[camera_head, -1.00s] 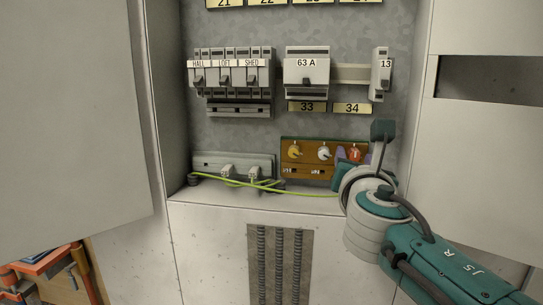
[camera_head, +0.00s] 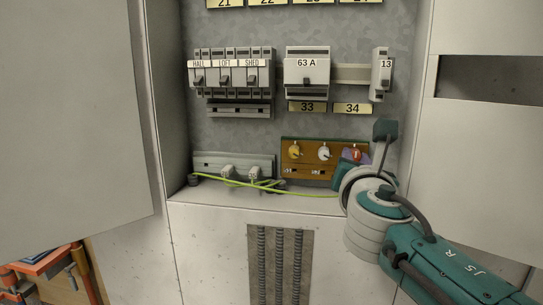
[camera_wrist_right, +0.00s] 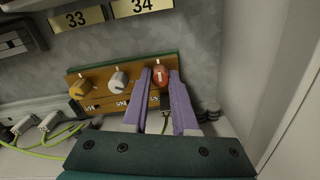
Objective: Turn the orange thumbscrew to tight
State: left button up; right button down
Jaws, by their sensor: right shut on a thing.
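The red-orange thumbscrew (camera_head: 356,154) is the rightmost of three knobs on a brown terminal board, low in the cabinet. It also shows in the right wrist view (camera_wrist_right: 161,76), with a pale mark on its face. My right gripper (camera_wrist_right: 161,84) has its purple fingers on either side of this knob and is shut on it. In the head view the right gripper (camera_head: 350,157) is partly hidden by my own wrist. A white knob (camera_wrist_right: 118,81) and a yellow-orange knob (camera_wrist_right: 82,89) stand to the left, untouched. My left gripper is not in view.
The brown board (camera_head: 306,171) sits above the cabinet's lower ledge. A yellow-green wire (camera_head: 310,194) runs along the ledge from grey plugs (camera_head: 254,174). Breakers (camera_head: 306,72) are above. The cabinet's side wall (camera_wrist_right: 255,70) is close to the right of my gripper.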

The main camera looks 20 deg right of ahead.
jog(key=m+b, duration=0.2)
jog(key=m, duration=0.4)
jog(key=m+b, duration=0.2)
jog(key=m, duration=0.3)
jog(key=m+b, duration=0.2)
jog(key=m, duration=0.4)
jog(key=shift+m, duration=0.3)
jog(key=m+b, duration=0.2)
jog(key=m, duration=0.3)
jog(key=shift+y, duration=0.3)
jog(key=shift+m, duration=0.4)
jog(key=c, duration=0.7)
grip_release()
